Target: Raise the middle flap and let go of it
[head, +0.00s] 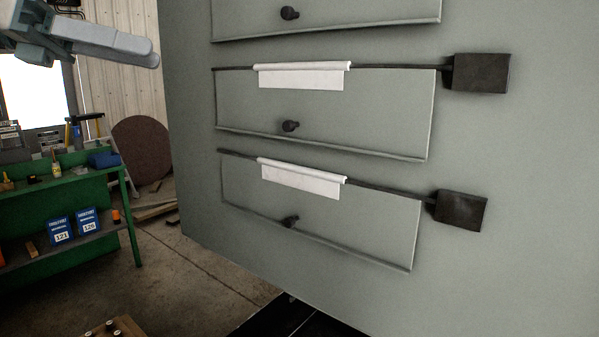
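Three grey flaps with dark round knobs show on the grey enclosure (510,200). The flap in the middle of the picture (370,115) hangs down against the panel, with a dark rod and a white hinge sleeve (302,76) along its top edge. Its knob (291,126) sits near its lower middle. The top flap (370,12) is cut off by the picture's upper edge. The bottom flap (365,225) also hangs down. My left gripper (150,55) is at the upper left, apart from all flaps; its fingers overlap in this view, so its opening is unclear. My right gripper is out of view.
Dark blocks (481,73) and (461,210) stick out at the right ends of the two lower rods. A green workbench (100,200) with boxes and tools stands at the left. Open floor lies between it and the enclosure.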

